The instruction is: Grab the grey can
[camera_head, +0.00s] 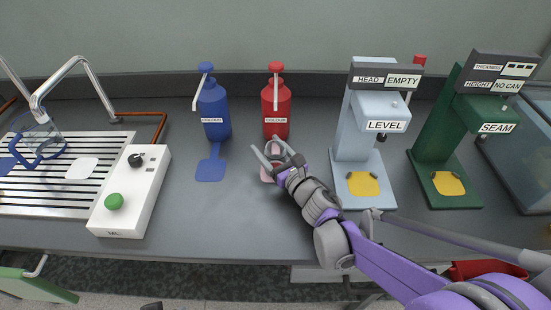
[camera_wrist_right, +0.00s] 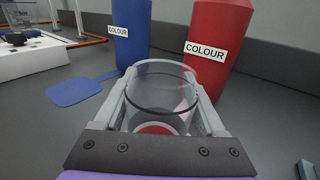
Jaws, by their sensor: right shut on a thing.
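My right gripper (camera_head: 272,150) is shut on a see-through, greyish, round can (camera_wrist_right: 160,96), in front of the red colour bottle. In the wrist view the can stands upright between the two fingers, its open rim showing. A red patch shows through its lower part. I cannot tell whether the can touches the red pad (camera_head: 267,174) below it. No opaque grey can shows. My left gripper is not in view.
A red bottle (camera_head: 275,108) and a blue bottle (camera_head: 213,110) stand behind. A pale LEVEL machine (camera_head: 355,150) and green SEAM machine (camera_head: 437,150) stand right. A white control box (camera_head: 131,190) and a drip tray (camera_head: 50,205) with a blue-handled jug (camera_head: 40,145) are left.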

